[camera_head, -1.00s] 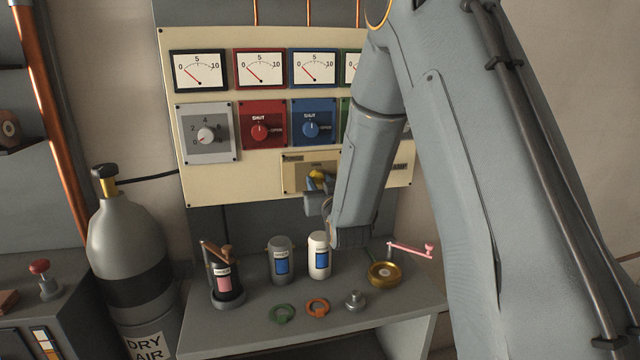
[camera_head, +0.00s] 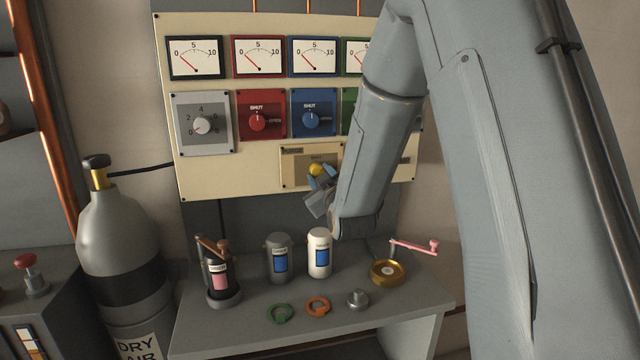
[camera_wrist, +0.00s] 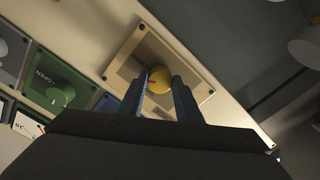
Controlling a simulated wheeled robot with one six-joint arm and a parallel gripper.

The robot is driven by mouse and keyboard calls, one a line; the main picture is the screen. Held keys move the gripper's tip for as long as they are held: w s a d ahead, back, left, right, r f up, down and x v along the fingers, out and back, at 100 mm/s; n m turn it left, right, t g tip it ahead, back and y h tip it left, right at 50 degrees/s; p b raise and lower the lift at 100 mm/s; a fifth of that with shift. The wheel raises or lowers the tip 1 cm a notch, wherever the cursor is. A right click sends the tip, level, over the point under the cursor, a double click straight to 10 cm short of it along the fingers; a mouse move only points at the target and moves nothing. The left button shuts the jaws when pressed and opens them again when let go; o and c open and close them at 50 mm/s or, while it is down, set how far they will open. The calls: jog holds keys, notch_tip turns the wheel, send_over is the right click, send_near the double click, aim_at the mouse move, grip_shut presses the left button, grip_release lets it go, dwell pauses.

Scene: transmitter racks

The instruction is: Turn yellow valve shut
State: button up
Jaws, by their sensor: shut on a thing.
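The yellow valve (camera_head: 316,169) is a small round knob on a beige plate (camera_head: 296,177) low on the cream panel. In the wrist view the yellow knob (camera_wrist: 160,79) sits between my two blue fingertips, with a short red mark on its face. My gripper (camera_head: 320,176) reaches it from below and in front, shut on the knob; in the wrist view its fingers (camera_wrist: 159,88) lie on either side.
The red valve (camera_head: 258,123), blue valve (camera_head: 311,120) and grey dial (camera_head: 202,126) are above the plate. Below, a grey bench (camera_head: 250,335) holds a grey canister (camera_head: 279,258), a white canister (camera_head: 319,254) and a brass reel (camera_head: 388,272). A gas cylinder (camera_head: 118,235) stands left.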

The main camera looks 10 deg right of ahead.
jog(key=n+b, duration=0.3)
jog(key=n, duration=0.2)
jog(key=shift+n, duration=0.3)
jog(key=n+b, duration=0.3)
jog(key=n, duration=0.2)
jog(key=shift+r+n+b, duration=0.1)
jog(key=shift+n+b, duration=0.2)
jog(key=o, duration=1)
jog(key=shift+o, duration=0.2)
jog(key=s+b, duration=0.1)
jog(key=s, duration=0.7)
jog(key=shift+b, duration=0.35)
